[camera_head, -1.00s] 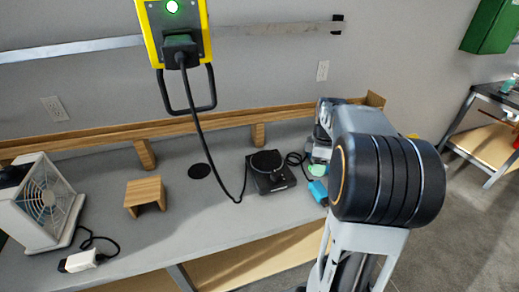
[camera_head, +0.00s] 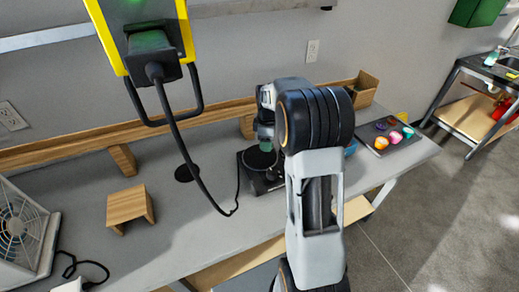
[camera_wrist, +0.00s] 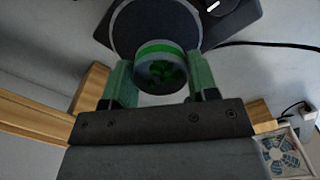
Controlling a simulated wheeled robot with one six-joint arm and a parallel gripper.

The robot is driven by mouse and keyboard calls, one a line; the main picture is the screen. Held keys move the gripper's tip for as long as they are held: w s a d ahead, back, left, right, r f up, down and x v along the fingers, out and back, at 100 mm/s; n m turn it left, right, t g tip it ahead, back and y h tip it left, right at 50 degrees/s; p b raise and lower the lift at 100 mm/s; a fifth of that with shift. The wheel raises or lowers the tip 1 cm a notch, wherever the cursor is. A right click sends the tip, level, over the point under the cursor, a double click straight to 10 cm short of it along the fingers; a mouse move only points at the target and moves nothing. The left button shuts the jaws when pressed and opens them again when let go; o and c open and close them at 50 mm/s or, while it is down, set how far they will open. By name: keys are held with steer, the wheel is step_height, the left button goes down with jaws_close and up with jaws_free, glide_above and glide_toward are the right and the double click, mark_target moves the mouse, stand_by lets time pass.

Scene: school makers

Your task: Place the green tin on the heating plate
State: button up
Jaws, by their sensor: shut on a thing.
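The green tin (camera_wrist: 160,50) is round, with a green band and a dark green mark on its end. It is between the two green fingers of my gripper (camera_wrist: 157,74), which is shut on it. The heating plate (camera_wrist: 128,33) is black with a round disc, and shows just beyond the tin in the wrist view. In the head view the heating plate (camera_head: 246,158) is on the grey bench, partly hidden behind my arm. My gripper is over it there. I cannot tell whether the tin touches the disc.
A small wooden stand (camera_head: 127,207) and a white fan (camera_head: 22,232) are to the left. A black cable (camera_head: 190,165) hangs from a yellow charger (camera_head: 145,40) left of the plate. A dark tray (camera_head: 372,138) with several coloured items is to the right.

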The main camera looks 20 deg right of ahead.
mark_target(260, 156)
steer(key=shift+w+a+f, duration=0.25)
steer(key=shift+w+f, duration=0.15)
steer(key=shift+f, duration=0.15)
steer(key=shift+w+a+f, duration=0.25)
steer(key=shift+w+f, duration=0.1)
steer(key=shift+f, duration=0.25)
steer(key=shift+w+a+f, duration=0.25)
steer(key=shift+w+f, duration=0.15)
steer(key=shift+f, duration=0.15)
steer(key=shift+w+f, duration=0.1)
steer(key=shift+f, duration=1.55)
steer(key=shift+f, duration=0.2)
steer(key=o, duration=0.9)
steer(key=shift+r, duration=0.1)
